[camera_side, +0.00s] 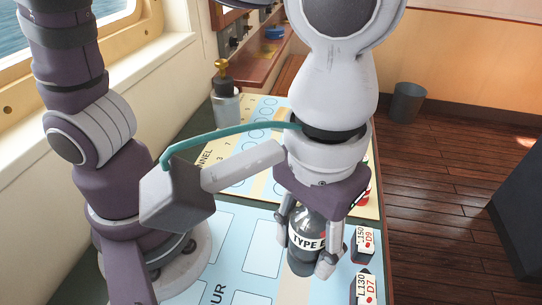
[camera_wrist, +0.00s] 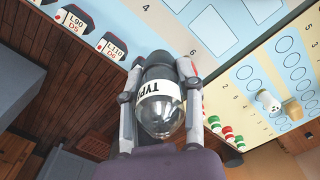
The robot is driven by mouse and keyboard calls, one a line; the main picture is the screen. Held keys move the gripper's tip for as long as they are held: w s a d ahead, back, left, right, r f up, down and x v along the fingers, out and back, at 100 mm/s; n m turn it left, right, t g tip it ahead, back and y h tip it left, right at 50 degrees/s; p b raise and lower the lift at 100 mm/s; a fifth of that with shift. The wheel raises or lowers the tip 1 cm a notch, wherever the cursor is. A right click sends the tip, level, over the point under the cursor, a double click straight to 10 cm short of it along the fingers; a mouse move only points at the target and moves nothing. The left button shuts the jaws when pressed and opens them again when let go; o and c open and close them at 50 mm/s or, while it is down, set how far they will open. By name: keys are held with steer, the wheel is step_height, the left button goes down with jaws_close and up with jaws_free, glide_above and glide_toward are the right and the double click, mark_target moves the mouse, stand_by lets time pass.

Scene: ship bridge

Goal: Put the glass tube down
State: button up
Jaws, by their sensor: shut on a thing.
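The glass tube (camera_side: 302,256) is a dark bottle-like piece with a white band lettered "TYPE". My gripper (camera_side: 306,244) is shut on it, one finger on either side, and holds it roughly upright over the right part of the light blue board (camera_side: 232,250). In the wrist view the tube (camera_wrist: 160,118) lies between both fingers of my gripper (camera_wrist: 160,82), its clear rounded end towards the camera. Its far end is over or near the board edge in that view. I cannot tell whether its base touches the board.
A pump bottle (camera_side: 225,102) stands at the back left. A yellow board (camera_side: 352,203) lies behind. Red and green caps (camera_wrist: 227,132) show beside it.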

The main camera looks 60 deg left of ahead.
steer(key=f, duration=1.4)
steer(key=shift+s+d+f, duration=0.25)
steer(key=shift+s+f, duration=0.05)
steer(key=shift+f, duration=0.05)
steer(key=shift+f, duration=0.1)
steer(key=o, duration=1.1)
